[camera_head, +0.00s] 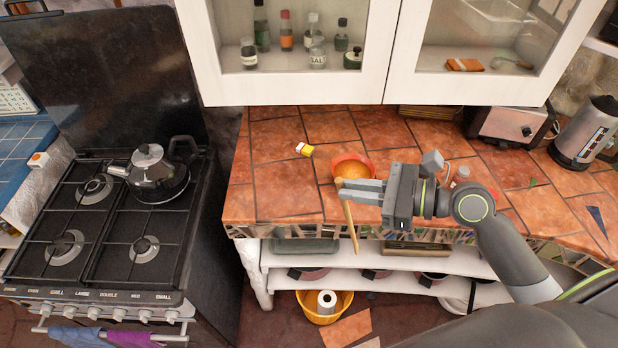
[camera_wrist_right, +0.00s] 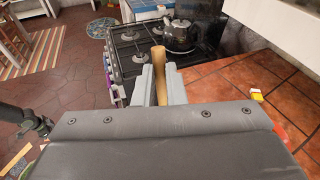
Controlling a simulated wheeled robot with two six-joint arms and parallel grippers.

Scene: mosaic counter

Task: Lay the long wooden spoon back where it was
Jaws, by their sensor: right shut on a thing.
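The long wooden spoon (camera_head: 349,222) is held in my right gripper (camera_head: 345,190), beside the front edge of the tiled counter. It hangs steeply, with its lower end in front of the counter edge. In the right wrist view the spoon (camera_wrist_right: 159,72) stands between the two fingers of my right gripper (camera_wrist_right: 158,80), which are shut on it. Part of the spoon is hidden by the fingers. My left gripper does not show in the head view.
An orange-red bowl (camera_head: 352,161) sits on the counter (camera_head: 285,188) just behind the fingers. A small yellow-and-white item (camera_head: 304,149) lies left of it. A toaster (camera_head: 508,124) and kettle (camera_head: 585,135) stand at right.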

